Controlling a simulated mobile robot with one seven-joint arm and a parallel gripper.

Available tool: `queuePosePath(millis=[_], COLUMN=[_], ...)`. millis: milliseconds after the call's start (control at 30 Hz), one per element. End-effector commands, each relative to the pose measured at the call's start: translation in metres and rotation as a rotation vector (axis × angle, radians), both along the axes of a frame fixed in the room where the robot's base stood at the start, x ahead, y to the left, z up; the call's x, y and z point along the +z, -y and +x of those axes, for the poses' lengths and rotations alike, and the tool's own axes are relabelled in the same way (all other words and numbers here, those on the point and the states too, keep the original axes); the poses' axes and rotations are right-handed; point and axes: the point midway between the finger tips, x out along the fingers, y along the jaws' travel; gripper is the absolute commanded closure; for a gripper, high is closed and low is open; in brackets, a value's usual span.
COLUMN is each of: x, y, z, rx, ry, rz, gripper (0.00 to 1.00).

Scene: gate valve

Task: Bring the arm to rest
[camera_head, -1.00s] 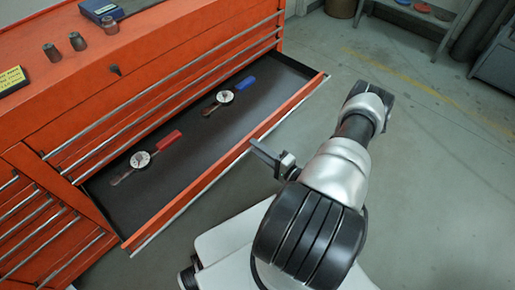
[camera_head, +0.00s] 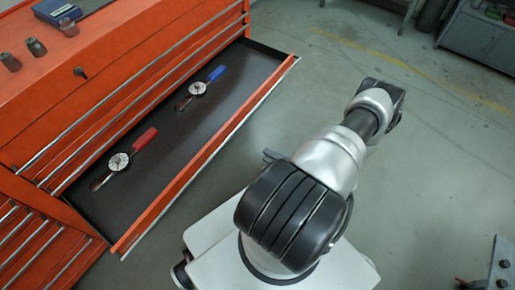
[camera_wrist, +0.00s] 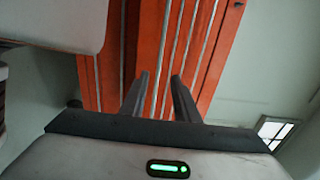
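My gripper (camera_wrist: 160,95) shows in the wrist view with its two dark fingers apart and nothing between them. Behind the fingers is the orange front of the tool chest (camera_wrist: 150,40). In the head view my arm is folded at the right of the open drawer, and the gripper is mostly hidden behind the arm; only a dark piece of it (camera_head: 273,156) shows. It does not appear to touch the drawer.
The orange tool chest (camera_head: 120,50) stands at the left with a drawer (camera_head: 180,130) pulled out. In it lie a red-handled gauge tool (camera_head: 119,161) and a blue-handled one (camera_head: 197,88). A metal piece (camera_head: 500,265) shows at the lower right.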

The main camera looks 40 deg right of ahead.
Motion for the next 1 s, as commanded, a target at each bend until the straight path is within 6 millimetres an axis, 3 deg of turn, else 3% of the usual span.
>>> queuePosePath(millis=[233, 833, 1000], x=[0.0, 0.001, 0.03], y=[0.007, 0.007, 0.009], z=[-0.019, -0.019, 0.001], rx=[-0.001, 0.005, 0.136], ry=[0.0, -0.001, -0.029], rz=[-0.001, -0.001, -0.003], gripper=[0.72, 0.72, 0.72])
